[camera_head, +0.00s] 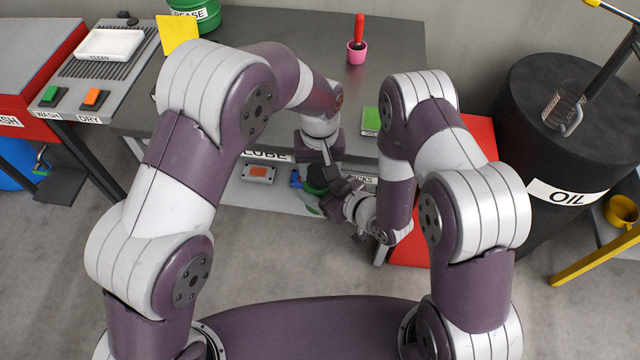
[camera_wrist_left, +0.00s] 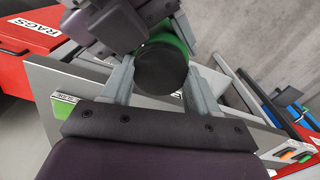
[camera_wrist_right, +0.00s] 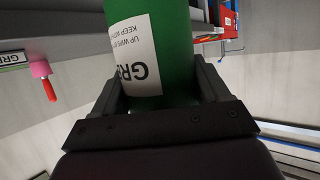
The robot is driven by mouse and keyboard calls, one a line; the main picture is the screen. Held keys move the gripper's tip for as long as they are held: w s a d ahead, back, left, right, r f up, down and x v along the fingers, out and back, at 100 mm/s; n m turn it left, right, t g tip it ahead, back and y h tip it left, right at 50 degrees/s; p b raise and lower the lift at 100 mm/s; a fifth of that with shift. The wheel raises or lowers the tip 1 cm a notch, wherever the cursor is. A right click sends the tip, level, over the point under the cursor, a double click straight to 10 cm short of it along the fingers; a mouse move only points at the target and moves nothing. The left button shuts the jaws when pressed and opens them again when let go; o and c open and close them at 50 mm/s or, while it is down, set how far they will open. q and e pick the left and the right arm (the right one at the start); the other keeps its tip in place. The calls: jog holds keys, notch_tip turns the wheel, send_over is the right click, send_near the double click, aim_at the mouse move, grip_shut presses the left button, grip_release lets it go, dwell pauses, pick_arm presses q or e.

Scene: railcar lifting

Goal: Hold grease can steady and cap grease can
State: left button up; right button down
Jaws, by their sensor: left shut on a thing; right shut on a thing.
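The green grease can (camera_wrist_right: 170,55) has a white label that reads upside down in the right wrist view. My right gripper (camera_wrist_right: 158,90) is shut around its sides. In the left wrist view a round black cap (camera_wrist_left: 161,69) sits between the fingers of my left gripper (camera_wrist_left: 160,80), which is shut on it. The green can (camera_wrist_left: 168,38) shows right behind the cap; I cannot tell whether the cap is fully seated. In the head view the left gripper (camera_head: 328,165) and right gripper (camera_head: 352,200) meet in front of the table, mostly hiding the can (camera_head: 317,185).
The grey table (camera_head: 300,30) carries a pink cup with a red-handled tool (camera_head: 357,50) and a green grease bucket (camera_head: 195,14). A shelf (camera_head: 260,195) lies below it. A black oil drum (camera_head: 560,150) stands at right, a wash and dry station (camera_head: 85,75) at left.

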pick_arm(q)
jog(key=o, duration=1.2)
jog(key=shift+c, duration=0.2)
jog(key=shift+r, duration=2.3)
jog(key=shift+w+r, duration=0.1)
jog(key=shift+r, duration=0.25)
notch_tip(320, 180, up, 3)
jog(key=shift+f+n, duration=0.1)
jog(key=shift+n, duration=1)
jog(key=shift+f, duration=4.05)
